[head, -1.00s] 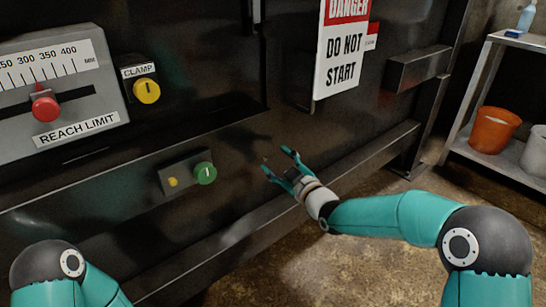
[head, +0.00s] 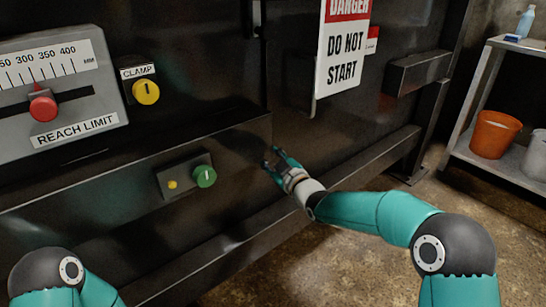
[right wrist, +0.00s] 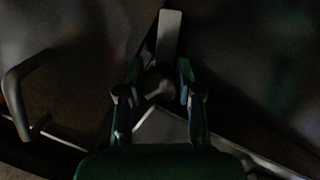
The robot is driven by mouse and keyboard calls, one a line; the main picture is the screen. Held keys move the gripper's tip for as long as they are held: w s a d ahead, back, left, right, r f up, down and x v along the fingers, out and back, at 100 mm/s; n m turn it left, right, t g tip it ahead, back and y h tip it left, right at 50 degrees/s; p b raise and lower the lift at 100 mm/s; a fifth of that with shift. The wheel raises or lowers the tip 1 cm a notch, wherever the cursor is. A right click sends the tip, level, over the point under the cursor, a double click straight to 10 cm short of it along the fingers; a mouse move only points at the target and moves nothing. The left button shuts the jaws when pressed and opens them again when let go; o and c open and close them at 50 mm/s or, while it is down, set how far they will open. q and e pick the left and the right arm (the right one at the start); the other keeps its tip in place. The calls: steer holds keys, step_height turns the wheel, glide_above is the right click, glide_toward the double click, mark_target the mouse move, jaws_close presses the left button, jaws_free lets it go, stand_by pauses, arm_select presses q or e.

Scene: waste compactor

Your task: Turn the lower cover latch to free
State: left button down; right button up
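My right gripper (head: 271,157) is at the dark machine front, right of the green knob. In the right wrist view, its two fingers (right wrist: 158,76) stand apart. Between them shows a dark rounded piece (right wrist: 157,84), with a pale flat bar (right wrist: 168,34) rising beyond it; these look like the lower cover latch. The view is too dark to tell whether the fingers touch it. In the head view the gripper hides the latch. My left gripper is out of view; only part of the left arm shows at lower left.
A green knob (head: 204,176) and a yellow clamp knob (head: 146,91) sit on the machine, with the reach limit slider (head: 43,108) at left. A danger sign (head: 343,45) hangs above. A bar handle (right wrist: 14,95) shows at left in the wrist view. A shelf (head: 509,165) stands right.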

steer(key=c, duration=0.3)
steer(key=shift+m+p, duration=0.3)
steer(key=shift+m, duration=0.4)
steer(key=o, duration=1.2)
